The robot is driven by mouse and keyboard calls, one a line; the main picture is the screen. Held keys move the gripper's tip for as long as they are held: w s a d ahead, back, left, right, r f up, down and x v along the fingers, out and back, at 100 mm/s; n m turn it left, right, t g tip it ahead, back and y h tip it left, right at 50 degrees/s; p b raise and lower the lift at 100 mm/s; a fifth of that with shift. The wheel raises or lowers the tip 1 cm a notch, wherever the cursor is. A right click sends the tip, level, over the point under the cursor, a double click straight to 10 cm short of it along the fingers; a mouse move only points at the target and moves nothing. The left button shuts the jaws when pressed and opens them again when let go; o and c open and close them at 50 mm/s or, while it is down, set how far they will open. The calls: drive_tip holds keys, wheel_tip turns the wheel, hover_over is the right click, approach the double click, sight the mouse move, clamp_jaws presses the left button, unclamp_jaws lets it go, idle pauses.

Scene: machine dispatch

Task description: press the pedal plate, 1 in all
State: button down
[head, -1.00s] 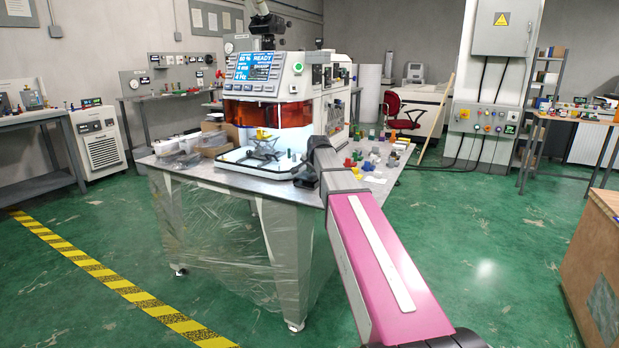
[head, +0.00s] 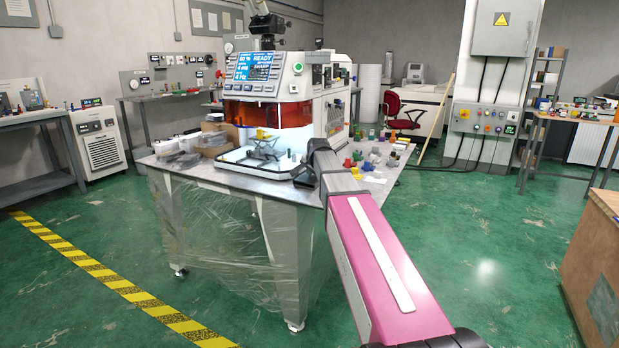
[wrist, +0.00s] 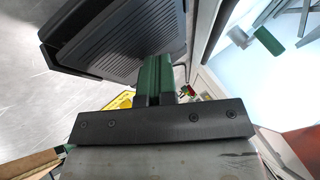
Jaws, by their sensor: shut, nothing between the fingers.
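The pedal plate (wrist: 125,38) is a black ribbed plate at the top left of the wrist view. It lies on a grey metal table. In the head view, the black pedal (head: 305,179) is at the table's front, just left of my arm's far end, which partly covers it. My gripper (wrist: 155,68) shows in the wrist view as green fingers closed together, with nothing between them.
The machine (head: 270,85) with an orange window and a READY screen stands behind the pedal. Its lit bay holds a small jack stand (head: 263,148). Trays (head: 178,145) lie at the table's left, and several small coloured parts (head: 372,160) at its right.

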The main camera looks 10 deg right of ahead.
sight(312, 176)
idle(0.5)
drive_tip(key=shift+w+r, duration=0.1)
drive_tip(key=shift+r, duration=0.8)
drive_tip(key=shift+r, duration=0.15)
drive_tip(key=shift+w+d+r, duration=0.1)
drive_tip(key=shift+w+r, duration=0.05)
drive_tip(key=shift+r, duration=1.05)
drive_tip(key=shift+w+d+r, duration=0.1)
drive_tip(key=shift+r, duration=1.05)
